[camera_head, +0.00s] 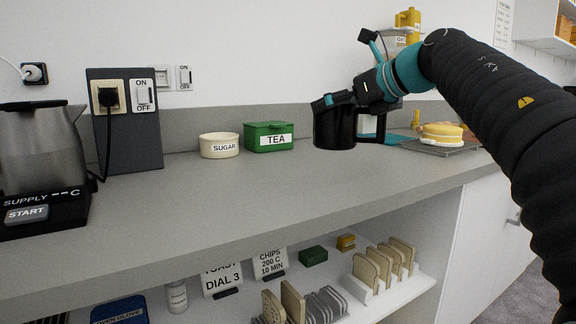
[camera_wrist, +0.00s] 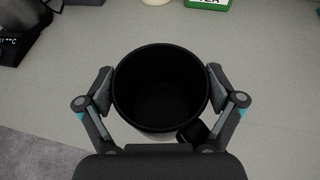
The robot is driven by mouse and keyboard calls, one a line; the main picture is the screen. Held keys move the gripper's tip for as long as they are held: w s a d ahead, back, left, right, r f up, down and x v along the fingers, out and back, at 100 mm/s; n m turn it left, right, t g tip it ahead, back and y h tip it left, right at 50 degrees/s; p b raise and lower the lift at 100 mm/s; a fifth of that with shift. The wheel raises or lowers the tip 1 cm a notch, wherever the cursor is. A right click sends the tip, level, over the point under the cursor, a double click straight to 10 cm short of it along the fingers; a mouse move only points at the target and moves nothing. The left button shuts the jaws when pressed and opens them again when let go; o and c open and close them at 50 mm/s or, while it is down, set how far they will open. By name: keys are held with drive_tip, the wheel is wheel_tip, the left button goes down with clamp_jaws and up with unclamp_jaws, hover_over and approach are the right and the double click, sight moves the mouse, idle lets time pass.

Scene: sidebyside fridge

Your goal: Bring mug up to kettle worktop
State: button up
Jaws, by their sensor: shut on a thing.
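The black mug (camera_head: 335,128) is upright in the grasp of my gripper (camera_head: 345,100), held in the air above the grey worktop (camera_head: 240,195). In the wrist view, the two fingers of my gripper (camera_wrist: 160,84) press on opposite sides of the mug (camera_wrist: 160,115), and I look down into its dark, empty-looking inside. Its handle shows at the lower right there. The kettle (camera_head: 38,145) stands on its black base (camera_head: 45,212) at the far left of the worktop, well away from the mug.
A cream sugar pot (camera_head: 219,146) and a green tea box (camera_head: 269,136) stand at the back. A tray with a yellow item (camera_head: 442,134) lies to the right. The middle worktop is clear. Below is a shelf (camera_head: 385,300) with toast racks and signs.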

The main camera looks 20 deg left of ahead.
drive_tip(key=shift+s+a+f+b, duration=0.15)
drive_tip(key=shift+a+f+b, duration=1.4)
drive_tip(key=shift+a+f, duration=3.1)
drive_tip(key=shift+d+f, duration=0.1)
drive_tip(key=shift+f, duration=0.1)
drive_tip(key=o, duration=1.5)
drive_tip(key=shift+r, duration=0.1)
drive_tip(key=shift+d+r, duration=0.1)
drive_tip(key=shift+d, duration=0.05)
drive_tip(key=v, duration=1.1)
drive_tip(key=shift+s+d, duration=0.25)
drive_tip(key=shift+s, duration=0.05)
drive_tip(key=shift+r, duration=0.1)
